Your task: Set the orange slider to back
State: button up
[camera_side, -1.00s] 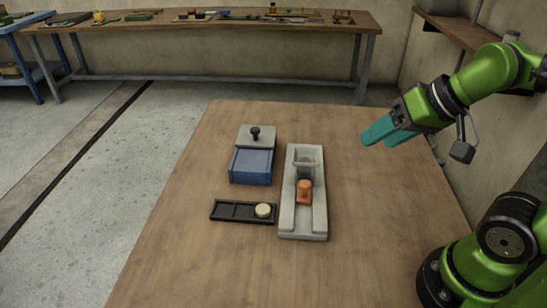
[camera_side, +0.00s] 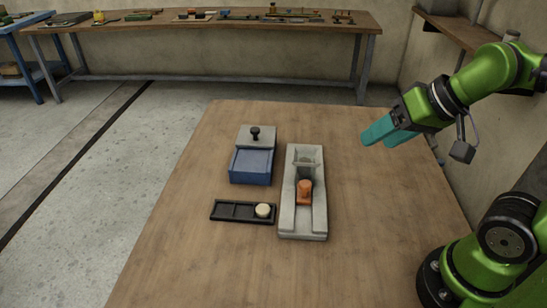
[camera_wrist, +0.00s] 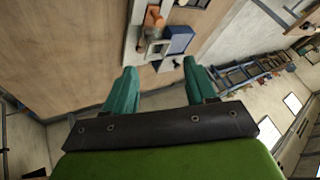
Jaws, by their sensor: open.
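The orange slider (camera_side: 305,191) sits in the channel of a long grey fixture (camera_side: 305,222) on the wooden table. It stands around the middle of the fixture, just in front of a grey hopper-like part (camera_side: 306,160). The slider also shows at the top of the wrist view (camera_wrist: 153,18). My gripper (camera_side: 372,138) is in the air to the right of the fixture, well apart from the slider. Its teal fingers are open and empty, and in the wrist view the gripper (camera_wrist: 158,82) shows a wide gap between them.
A blue box (camera_side: 250,168) with a grey lid and black knob stands left of the fixture. A black tray (camera_side: 232,211) holding a cream disc (camera_side: 263,210) lies at front left. The wooden table (camera_side: 370,230) is clear to the right.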

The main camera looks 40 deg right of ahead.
jog(key=m+g+h, duration=0.2)
jog(key=m+g, duration=0.5)
jog(key=m, duration=0.3)
send_over(305, 183)
jog(key=f, duration=0.2)
notch_tip(305, 183, down, 16)
grip_shut()
